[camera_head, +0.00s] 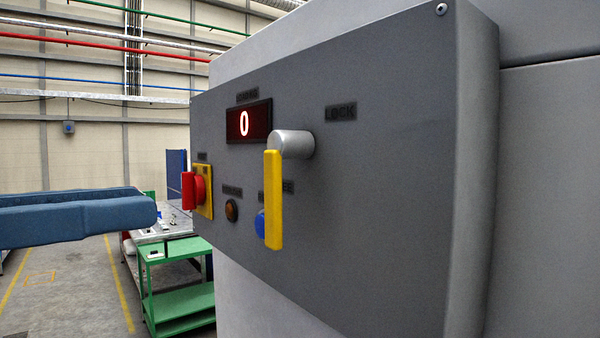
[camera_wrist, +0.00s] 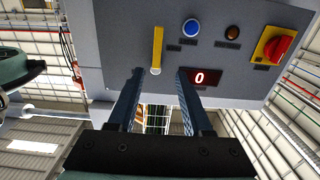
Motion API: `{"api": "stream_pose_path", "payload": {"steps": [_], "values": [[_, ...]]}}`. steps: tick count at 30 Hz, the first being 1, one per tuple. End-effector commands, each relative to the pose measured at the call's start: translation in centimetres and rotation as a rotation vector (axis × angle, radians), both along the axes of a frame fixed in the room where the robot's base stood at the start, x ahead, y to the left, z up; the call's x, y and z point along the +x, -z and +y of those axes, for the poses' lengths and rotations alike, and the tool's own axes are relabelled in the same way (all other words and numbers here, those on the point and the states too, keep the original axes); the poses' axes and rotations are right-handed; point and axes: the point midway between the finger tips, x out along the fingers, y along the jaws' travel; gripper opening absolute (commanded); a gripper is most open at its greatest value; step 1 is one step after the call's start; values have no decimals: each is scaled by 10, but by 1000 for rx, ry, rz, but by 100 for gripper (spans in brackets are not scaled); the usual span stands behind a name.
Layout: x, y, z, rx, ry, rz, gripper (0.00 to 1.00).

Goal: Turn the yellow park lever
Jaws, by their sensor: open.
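The yellow park lever (camera_head: 273,200) hangs straight down from a grey round hub (camera_head: 292,144) on the grey control panel (camera_head: 370,230). The word LOCK is printed right of the hub. In the wrist view, which is upside down, the lever (camera_wrist: 157,46) stands between and beyond my fingertips. My gripper (camera_wrist: 160,72) is open and empty, with its two blue fingers pointing at the panel. In the head view, my gripper (camera_head: 149,200) is at the left, clear of the lever. No contact with the lever shows.
The panel also carries a red display (camera_head: 249,122) reading 0, a red knob on a yellow plate (camera_head: 204,191), an amber button (camera_head: 232,211) and a blue button (camera_head: 260,223) partly behind the lever. A green cart (camera_head: 180,290) stands on the floor beyond.

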Motion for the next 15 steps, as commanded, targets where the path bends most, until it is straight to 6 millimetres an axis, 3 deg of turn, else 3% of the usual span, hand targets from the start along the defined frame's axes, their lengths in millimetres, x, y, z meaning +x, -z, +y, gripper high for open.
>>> {"api": "stream_pose_path", "payload": {"steps": [5,15], "values": [[3,0,-11,6,16,3,50],[41,0,-69,5,17,1,50]]}}
